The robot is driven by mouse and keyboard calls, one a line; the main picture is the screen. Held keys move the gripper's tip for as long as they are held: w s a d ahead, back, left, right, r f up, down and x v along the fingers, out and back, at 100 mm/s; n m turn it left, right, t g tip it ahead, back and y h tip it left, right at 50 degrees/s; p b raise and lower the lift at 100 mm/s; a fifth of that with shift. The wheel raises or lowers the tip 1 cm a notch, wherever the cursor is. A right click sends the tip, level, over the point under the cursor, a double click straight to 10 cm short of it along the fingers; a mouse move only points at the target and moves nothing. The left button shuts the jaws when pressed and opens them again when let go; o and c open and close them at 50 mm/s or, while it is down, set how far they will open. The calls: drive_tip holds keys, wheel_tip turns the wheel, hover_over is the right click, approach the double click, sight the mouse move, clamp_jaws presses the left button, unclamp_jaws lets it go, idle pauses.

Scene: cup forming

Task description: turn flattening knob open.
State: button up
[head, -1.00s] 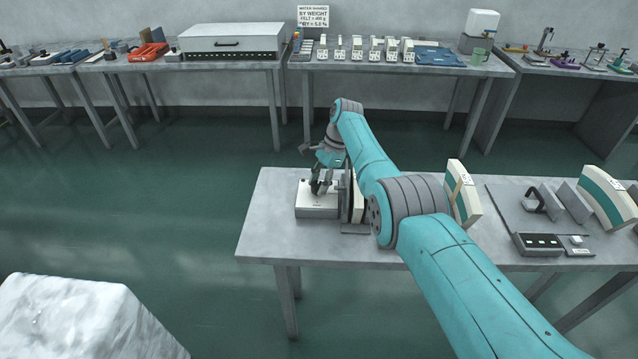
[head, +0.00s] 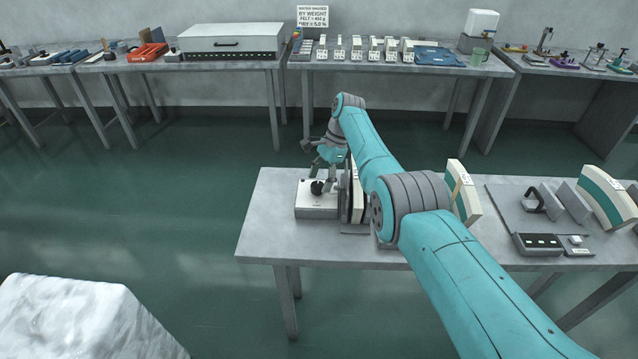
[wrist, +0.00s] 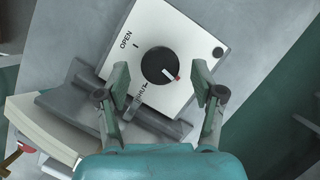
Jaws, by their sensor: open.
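The flattening knob (wrist: 157,62) is a round black dial on a white plate (wrist: 185,28). In the wrist view its white-and-red pointer is turned to the lower right, away from the OPEN label at the upper left. A second label, partly hidden by the left finger, seems to read SHUT. My gripper (wrist: 160,80) is open, with one finger on each side of the knob and no visible contact. In the head view the knob (head: 317,187) sits on a white box (head: 316,210), and my gripper (head: 325,176) is just above and beside it.
Upright cream-and-dark plates (head: 356,192) stand right beside the box. Farther right on the table (head: 268,225) are a curved cream-and-green piece (head: 463,195) and a dark control box (head: 537,245). The table's left edge is clear.

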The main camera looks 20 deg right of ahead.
drive_tip(key=v, duration=1)
drive_tip(key=shift+r, duration=0.2)
drive_tip(key=shift+s, duration=0.1)
